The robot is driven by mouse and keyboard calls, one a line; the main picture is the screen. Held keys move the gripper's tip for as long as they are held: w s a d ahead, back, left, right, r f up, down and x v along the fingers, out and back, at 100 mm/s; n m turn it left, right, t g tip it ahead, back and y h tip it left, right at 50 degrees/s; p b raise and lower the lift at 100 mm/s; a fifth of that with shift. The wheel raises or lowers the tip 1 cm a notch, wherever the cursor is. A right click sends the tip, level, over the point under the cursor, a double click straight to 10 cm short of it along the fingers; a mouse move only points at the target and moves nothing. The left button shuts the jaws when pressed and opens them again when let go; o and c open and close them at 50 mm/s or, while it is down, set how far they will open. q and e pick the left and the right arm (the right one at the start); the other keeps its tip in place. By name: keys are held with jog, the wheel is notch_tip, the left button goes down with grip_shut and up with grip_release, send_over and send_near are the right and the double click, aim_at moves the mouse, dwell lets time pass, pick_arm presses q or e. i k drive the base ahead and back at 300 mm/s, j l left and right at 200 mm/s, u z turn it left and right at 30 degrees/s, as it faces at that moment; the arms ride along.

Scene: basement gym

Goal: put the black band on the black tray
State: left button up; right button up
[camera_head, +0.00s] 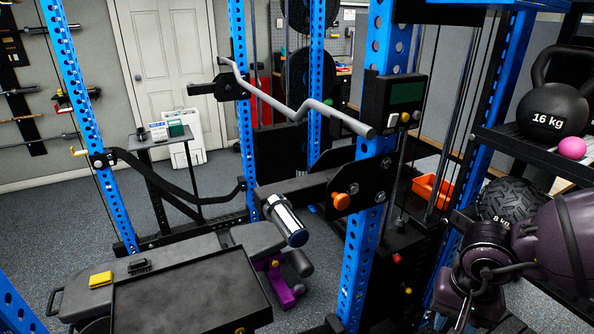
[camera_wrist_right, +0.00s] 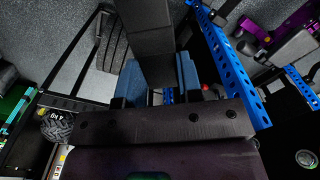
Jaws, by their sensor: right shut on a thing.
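The black tray (camera_head: 190,290) is a flat, dark rectangle at the bottom left of the head view, over the grey bench. Its visible surface looks bare except for a small yellow item at its front edge. In the right wrist view my right gripper (camera_wrist_right: 158,82) is shut on a wide black strip, which I take as the black band (camera_wrist_right: 150,45). The strip runs up from between the blue finger pads to the top of the picture. In the head view my right arm is at the lower right, well right of the tray; its fingers and the band cannot be made out there. My left gripper is not in view.
A yellow block (camera_head: 100,279) and a small black item (camera_head: 138,265) lie on the bench (camera_head: 190,247) behind the tray. A blue rack post (camera_head: 365,230) stands between tray and right arm. A shelf at right holds a 16 kg kettlebell (camera_head: 552,108) and a pink ball (camera_head: 572,147).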

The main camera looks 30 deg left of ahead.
aim_at(157, 308)
jog(key=k+j, duration=1.05)
jog(key=k+j+u, duration=0.1)
jog(key=u, duration=1.55)
jog(key=i, duration=0.5)
